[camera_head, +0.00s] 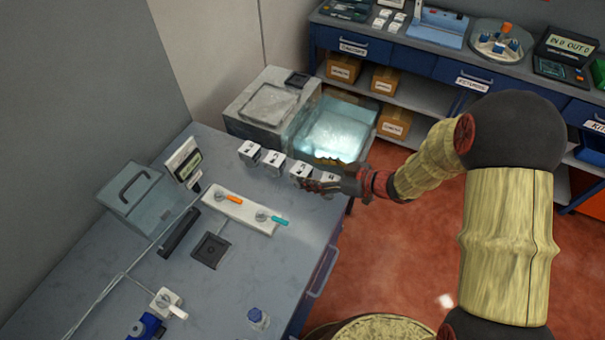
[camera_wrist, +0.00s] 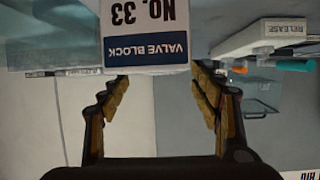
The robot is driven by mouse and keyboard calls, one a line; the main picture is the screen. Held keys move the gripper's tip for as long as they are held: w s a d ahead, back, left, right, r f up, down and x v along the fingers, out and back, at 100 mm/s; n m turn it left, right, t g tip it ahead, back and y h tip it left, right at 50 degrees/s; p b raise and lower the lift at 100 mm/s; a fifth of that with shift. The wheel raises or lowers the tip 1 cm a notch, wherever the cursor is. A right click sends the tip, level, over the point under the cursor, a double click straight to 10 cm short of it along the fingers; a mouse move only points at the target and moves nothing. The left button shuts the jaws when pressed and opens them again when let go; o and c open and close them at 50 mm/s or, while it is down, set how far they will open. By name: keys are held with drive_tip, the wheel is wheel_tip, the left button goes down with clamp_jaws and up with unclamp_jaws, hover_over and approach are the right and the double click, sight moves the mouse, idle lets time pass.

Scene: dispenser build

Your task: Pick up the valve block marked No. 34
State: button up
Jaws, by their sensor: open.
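Several white valve blocks stand in a row on the grey bench; three clear ones are the left (camera_head: 249,153), second (camera_head: 273,164) and third (camera_head: 299,172) blocks. Another white block partly shows by my gripper (camera_head: 317,175). Their markings are too small to read in the head view. In the wrist view, a white block marked No. 33 (camera_wrist: 147,25) appears upside down, with a blue "VALVE BLOCK" band. It lies ahead of my gripper (camera_wrist: 160,78), whose two fingers are apart, with nothing visibly clamped. I see no block legibly marked No. 34.
A lit, glassy basin (camera_head: 335,128) lies behind the row. A white panel with orange and teal levers (camera_head: 240,213) is in front, and a grey handled case (camera_head: 140,197) at left. A shelved bench (camera_head: 460,62) stands at the back. Red floor is clear at right.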

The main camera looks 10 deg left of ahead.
sight(308, 172)
drive_tip(key=x, duration=0.2)
drive_tip(key=b+x, duration=0.1)
drive_tip(key=x, duration=0.1)
drive_tip(key=shift+f, duration=0.4)
drive_tip(key=shift+w+a+f, duration=0.1)
drive_tip(key=shift+w+a, duration=0.05)
drive_tip(key=shift+a, duration=0.2)
drive_tip(key=shift+c, duration=0.2)
clamp_jaws()
